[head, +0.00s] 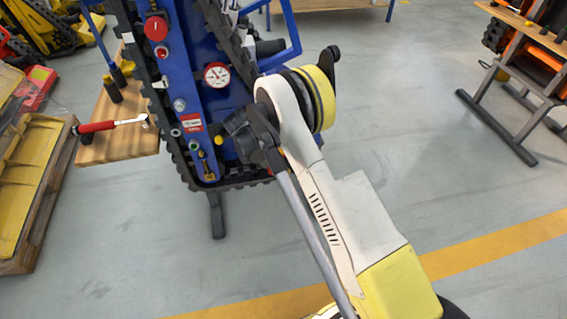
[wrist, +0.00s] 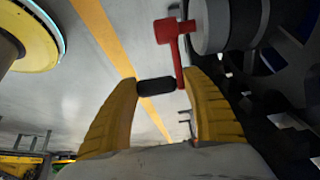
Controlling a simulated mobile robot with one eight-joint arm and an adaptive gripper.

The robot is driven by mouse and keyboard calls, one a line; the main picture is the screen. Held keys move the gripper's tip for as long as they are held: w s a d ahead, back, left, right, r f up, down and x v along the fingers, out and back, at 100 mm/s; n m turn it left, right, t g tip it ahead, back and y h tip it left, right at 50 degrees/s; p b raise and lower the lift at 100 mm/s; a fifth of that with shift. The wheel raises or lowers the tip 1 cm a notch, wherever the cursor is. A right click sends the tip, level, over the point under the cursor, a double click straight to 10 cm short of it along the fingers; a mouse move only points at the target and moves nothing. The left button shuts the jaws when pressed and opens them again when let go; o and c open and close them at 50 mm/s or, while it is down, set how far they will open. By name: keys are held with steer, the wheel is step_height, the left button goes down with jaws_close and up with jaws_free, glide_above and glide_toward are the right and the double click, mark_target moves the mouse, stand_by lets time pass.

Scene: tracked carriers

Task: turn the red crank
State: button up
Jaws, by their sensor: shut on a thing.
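The red crank (wrist: 178,50) shows in the wrist view at the top centre. Its red arm runs down from a hub on a grey round shaft (wrist: 212,25) to a black handle (wrist: 157,87). My gripper (wrist: 162,82) has its two yellow fingers on either side of the handle and is shut on it. The handle lies crosswise between the fingertips. In the head view I cannot make out the crank or the fingers; my own arm covers part of the machine there.
The blue tracked carrier (head: 185,95) stands upright with a gauge (head: 217,75) and a red knob (head: 156,28). A wooden shelf (head: 118,140) at its left bears a red-handled wrench (head: 108,126). Floor at right is clear up to a bench (head: 520,75).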

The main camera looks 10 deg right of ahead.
steer(key=shift+s+a+f, duration=0.1)
steer(key=shift+s+a, duration=0.1)
steer(key=shift+s, duration=0.1)
steer(key=o, duration=1.2)
steer(key=shift+s, duration=0.1)
steer(key=shift+r, duration=0.25)
step_height(320, 180, up, 10)
steer(key=shift+f, duration=0.1)
steer(key=shift+c, duration=0.2)
